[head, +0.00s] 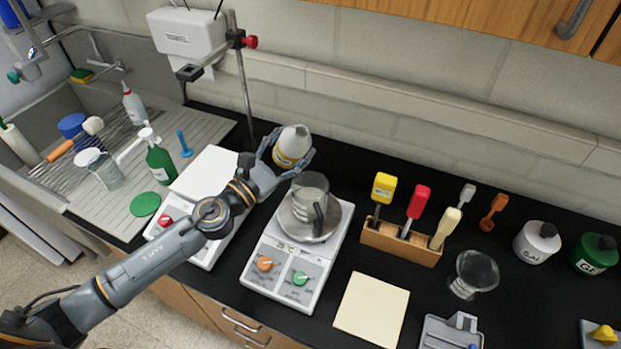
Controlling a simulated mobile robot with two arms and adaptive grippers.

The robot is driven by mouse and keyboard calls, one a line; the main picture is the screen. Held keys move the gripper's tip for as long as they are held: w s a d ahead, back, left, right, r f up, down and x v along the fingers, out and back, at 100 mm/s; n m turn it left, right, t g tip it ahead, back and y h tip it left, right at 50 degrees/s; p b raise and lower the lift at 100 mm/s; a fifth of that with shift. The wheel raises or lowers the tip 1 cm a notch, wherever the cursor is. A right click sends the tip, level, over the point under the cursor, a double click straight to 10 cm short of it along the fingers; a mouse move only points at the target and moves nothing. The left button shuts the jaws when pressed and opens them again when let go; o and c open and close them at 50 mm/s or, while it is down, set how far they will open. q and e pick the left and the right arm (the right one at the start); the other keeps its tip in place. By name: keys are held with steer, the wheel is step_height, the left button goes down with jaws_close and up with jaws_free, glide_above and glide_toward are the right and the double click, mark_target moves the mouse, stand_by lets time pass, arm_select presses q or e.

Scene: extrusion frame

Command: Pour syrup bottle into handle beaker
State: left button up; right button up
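The syrup bottle (293,143), white with a yellow label, is held above the counter behind the hotplates. My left gripper (286,160) has its fingers around the bottle's sides and is shut on it. The bottle looks tilted; its mouth is not clearly visible. The handle beaker (309,190), clear glass with a dark handle, stands upright on the round plate of a white hotplate (284,254). The bottle is behind and slightly left of the beaker, apart from it in the picture. I cannot tell what is in the beaker. My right gripper is not in view.
A second white device (206,172) lies under my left arm. A clamp stand (245,80) rises behind. A wooden rack (400,243) with coloured tools stands right of the hotplate, near a glass vessel (473,272). A cream pad (371,308) lies in front. A green bottle (160,163) stands left.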

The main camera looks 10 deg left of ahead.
arm_select(q)
steer(key=shift+w+a+n+y, duration=0.3)
steer(key=shift+w+a+n, duration=0.1)
steer(key=shift+n, duration=0.7)
steer(key=shift+w+a+r+n, duration=0.1)
steer(key=shift+a+r+n, duration=0.05)
steer(key=shift+r+n, duration=0.45)
steer(key=shift+a+f+n+g+y, duration=0.1)
steer(key=shift+n+g+y, duration=0.1)
steer(key=shift+n, duration=0.3)
steer(key=shift+f+n+g+y, duration=0.1)
steer(key=shift+n+g, duration=0.1)
steer(key=shift+n, duration=0.3)
steer(key=shift+w+r, duration=0.1)
steer(key=shift+w, duration=0.05)
steer(key=shift+n, duration=0.3)
steer(key=shift+r, duration=2.35)
steer(key=shift+a+f, duration=0.1)
